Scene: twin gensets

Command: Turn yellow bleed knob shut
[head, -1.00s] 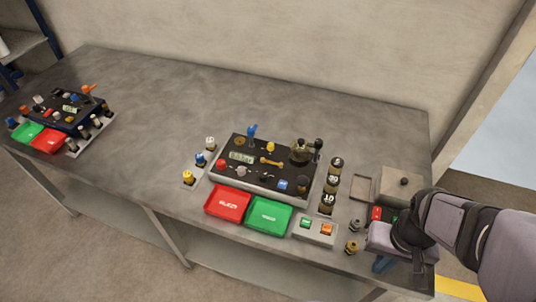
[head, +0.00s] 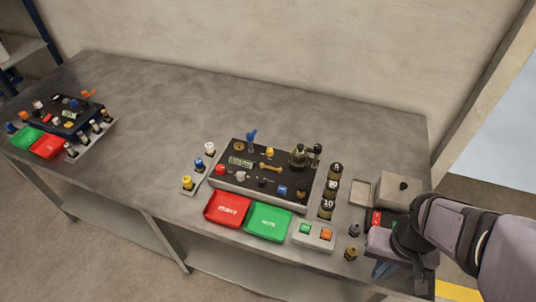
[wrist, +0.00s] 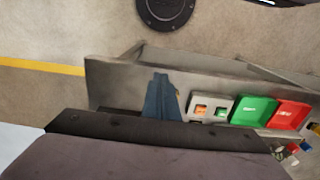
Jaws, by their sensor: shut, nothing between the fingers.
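A small yellow knob (head: 269,152) stands on the dark top of the nearer genset panel (head: 225,180), behind a brass bar handle (head: 270,167). Another yellow-topped piece (head: 187,183) stands on a strip left of that panel. The pictures do not show how far either is turned. My gripper (head: 383,268) is at the table's front right corner, well right of the panel and apart from the knob. Its blue fingers (wrist: 166,97) are together and empty in the wrist view. There the table edge lies beyond them; the knob on the panel cannot be made out.
A red tray (head: 228,208) and a green tray (head: 268,222) lie before the panel. A switch box (head: 313,235), dark numbered cylinders (head: 332,187) and a grey lidded box (head: 400,191) stand to the right. A second panel (head: 65,118) is far left. The table between is clear.

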